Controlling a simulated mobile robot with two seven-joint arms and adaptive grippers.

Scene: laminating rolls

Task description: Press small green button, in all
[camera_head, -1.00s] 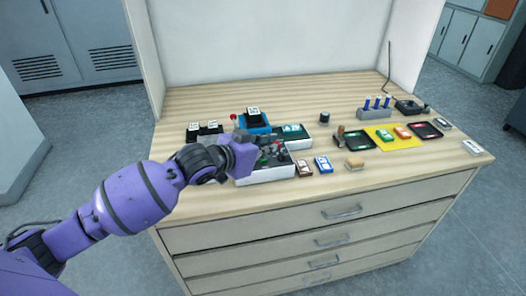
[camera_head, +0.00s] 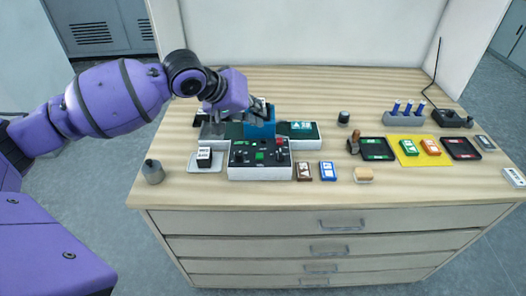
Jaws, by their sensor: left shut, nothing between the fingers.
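The small green button (camera_head: 259,156) sits in the middle of the sloped top of a white and black control box (camera_head: 262,172) near the front left of the bench. Small red knobs or buttons and other controls lie around it. My left gripper (camera_head: 262,118) is shut and empty. It is behind the control box in the picture, over or in front of a blue block (camera_head: 262,130), apart from the green button. Whether its tips touch the blue block cannot be told. My right gripper is not in view.
Left of the box are a white plate with a black-and-white block (camera_head: 204,158) and a grey cylinder (camera_head: 152,172). Black trays and a yellow mat (camera_head: 410,159) lie farther right. The front strip is clear.

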